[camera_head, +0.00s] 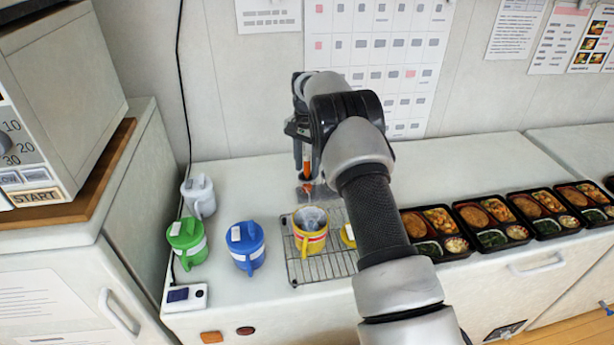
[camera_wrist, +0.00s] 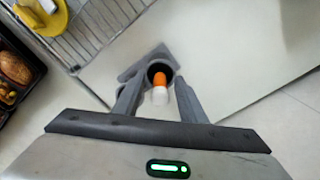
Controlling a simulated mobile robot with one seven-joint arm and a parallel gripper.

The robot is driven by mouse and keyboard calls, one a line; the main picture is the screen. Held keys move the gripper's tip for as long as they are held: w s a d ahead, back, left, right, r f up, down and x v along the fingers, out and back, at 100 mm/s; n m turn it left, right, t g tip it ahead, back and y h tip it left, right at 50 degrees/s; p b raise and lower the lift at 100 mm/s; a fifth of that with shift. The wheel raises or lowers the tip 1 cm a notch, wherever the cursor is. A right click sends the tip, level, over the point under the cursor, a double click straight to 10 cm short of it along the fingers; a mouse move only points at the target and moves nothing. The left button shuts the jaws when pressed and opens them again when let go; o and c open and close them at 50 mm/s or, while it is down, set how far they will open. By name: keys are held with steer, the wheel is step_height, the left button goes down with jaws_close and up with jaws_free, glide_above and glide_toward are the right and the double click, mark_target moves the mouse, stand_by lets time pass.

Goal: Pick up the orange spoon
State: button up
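The orange spoon (camera_wrist: 159,79) shows end-on in the wrist view, with a pale end towards the camera and a dark round opening of a grey holder (camera_wrist: 168,58) around it. In the head view the orange spoon (camera_head: 306,160) stands roughly upright on the counter near the wall, partly hidden by my gripper. My gripper (camera_wrist: 157,92) is open, one finger on each side of the spoon with a visible gap. In the head view my gripper (camera_head: 303,133) is above the spoon, pointing down. The spoon's lower part is hidden in the holder.
A wire rack (camera_head: 291,262) with a yellow mug (camera_head: 310,236) stands in front of the spoon. Blue (camera_head: 246,250), green (camera_head: 188,243) and white (camera_head: 199,197) mugs are at left. Several black bento trays (camera_head: 455,250) line the right. The wall is close behind.

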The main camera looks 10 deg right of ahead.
steer(key=shift+c, duration=0.5)
jaws_close()
steer(key=shift+r, duration=0.15)
